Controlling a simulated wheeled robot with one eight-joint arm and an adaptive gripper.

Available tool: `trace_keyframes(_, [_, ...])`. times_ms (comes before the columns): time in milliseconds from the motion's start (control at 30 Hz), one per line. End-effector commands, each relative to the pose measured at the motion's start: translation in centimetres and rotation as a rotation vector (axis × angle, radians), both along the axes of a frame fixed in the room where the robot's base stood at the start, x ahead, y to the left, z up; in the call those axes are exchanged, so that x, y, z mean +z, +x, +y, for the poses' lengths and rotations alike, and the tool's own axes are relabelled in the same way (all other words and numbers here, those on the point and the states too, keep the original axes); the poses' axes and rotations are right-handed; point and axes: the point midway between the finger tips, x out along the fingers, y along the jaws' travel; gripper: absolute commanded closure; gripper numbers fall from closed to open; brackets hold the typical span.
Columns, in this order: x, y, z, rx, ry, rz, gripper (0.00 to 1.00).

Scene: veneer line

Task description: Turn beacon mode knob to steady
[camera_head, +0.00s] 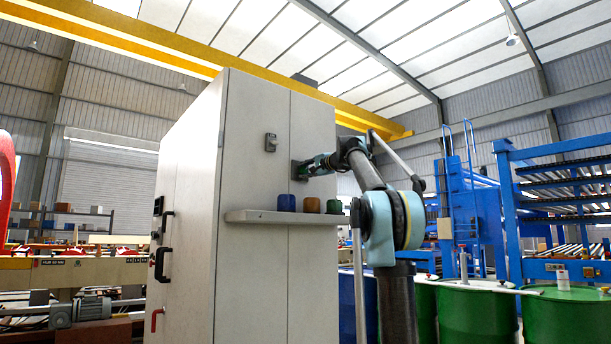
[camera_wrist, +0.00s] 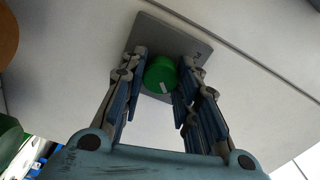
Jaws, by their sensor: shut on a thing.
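The knob (camera_wrist: 161,74) is a round green cap with a short white mark near its lower edge in the wrist view. It sits on a square grey plate (camera_wrist: 172,30) on the cabinet's pale face. My gripper (camera_wrist: 162,66) has one finger on each side of the knob and is shut on it. In the head view my gripper (camera_head: 312,168) reaches from the right to the dark plate (camera_head: 295,170) on the cabinet, and the knob is hidden there. I see no readable position labels around the knob.
A tall grey cabinet (camera_head: 252,280) carries a narrow shelf (camera_head: 255,216) below my gripper. A blue item (camera_head: 286,202), an orange-brown item (camera_head: 312,205) and a green item (camera_head: 334,207) stand on it. A small grey fitting (camera_head: 271,142) is up left. Green drums (camera_head: 565,318) stand at right.

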Motion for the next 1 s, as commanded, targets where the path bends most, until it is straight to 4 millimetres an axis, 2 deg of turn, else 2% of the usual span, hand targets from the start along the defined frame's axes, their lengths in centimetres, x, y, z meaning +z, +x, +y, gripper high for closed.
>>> trace_keyframes(567, [-0.16,0.15,-0.30,-0.007,0.024,0.021,0.95])
trace_keyframes(600, [-0.16,0.15,-0.31,-0.007,0.024,0.021,0.69])
trace_keyframes(700, [-0.15,0.13,-0.28,-0.006,0.025,0.020,0.51])
trace_keyframes(1000, [-0.07,0.01,-0.12,-0.002,0.026,0.021,0.51])
